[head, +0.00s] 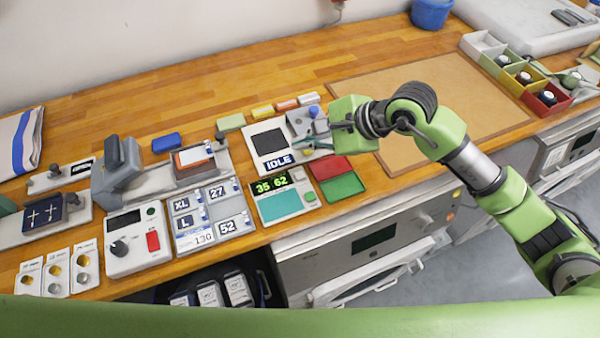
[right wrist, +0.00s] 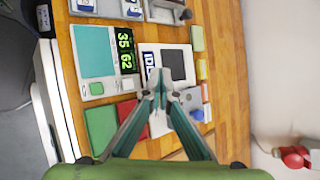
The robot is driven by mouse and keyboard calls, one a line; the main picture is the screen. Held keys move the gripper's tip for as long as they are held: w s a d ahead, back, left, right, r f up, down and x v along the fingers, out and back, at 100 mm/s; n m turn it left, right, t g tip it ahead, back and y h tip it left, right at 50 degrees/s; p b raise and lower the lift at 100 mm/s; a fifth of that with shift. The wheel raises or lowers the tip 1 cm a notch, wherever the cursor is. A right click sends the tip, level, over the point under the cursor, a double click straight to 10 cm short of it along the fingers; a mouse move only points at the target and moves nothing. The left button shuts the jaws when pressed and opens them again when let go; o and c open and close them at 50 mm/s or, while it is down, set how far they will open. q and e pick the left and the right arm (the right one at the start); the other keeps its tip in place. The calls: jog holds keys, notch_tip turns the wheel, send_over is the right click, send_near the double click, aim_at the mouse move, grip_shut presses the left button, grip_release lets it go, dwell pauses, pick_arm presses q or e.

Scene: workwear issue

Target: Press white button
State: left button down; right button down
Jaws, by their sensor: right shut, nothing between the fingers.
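My right gripper (head: 306,143) reaches in from the right over the white panel marked IDLE (head: 266,129). Its fingers are shut and empty. In the right wrist view its fingertips (right wrist: 160,78) overlap the lower edge of that panel (right wrist: 149,52); whether they touch it I cannot tell. Left of the fingertips there is a unit with green digits 35 and 62 (right wrist: 125,50) and a teal pad (right wrist: 94,50). A small pale button, seemingly white (head: 298,176), shows beside its digits, near a green button (head: 309,197). My left gripper is not in view.
A red pad (head: 329,167) and a green pad (head: 342,187) lie just below the right gripper. A grey device (head: 298,122) stands beside the IDLE screen. A control box with a knob (head: 138,250) is at left. A brown mat (head: 420,80) leaves free room at right.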

aim_at(303, 176)
jog(key=shift+f, duration=0.15)
notch_tip(303, 176, down, 8)
jog(key=b, duration=0.4)
jog(key=shift+f+b, duration=0.3)
jog(key=shift+b, duration=0.15)
dwell(1.2)
jog(key=shift+f+b, duration=0.4)
jog(key=shift+b, duration=0.3)
jog(key=shift+f+b, duration=0.45)
jog(key=shift+b, duration=0.15)
dwell(0.5)
jog(key=shift+r, duration=0.1)
jog(key=shift+r+p, duration=0.3)
jog(key=shift+r, duration=0.5)
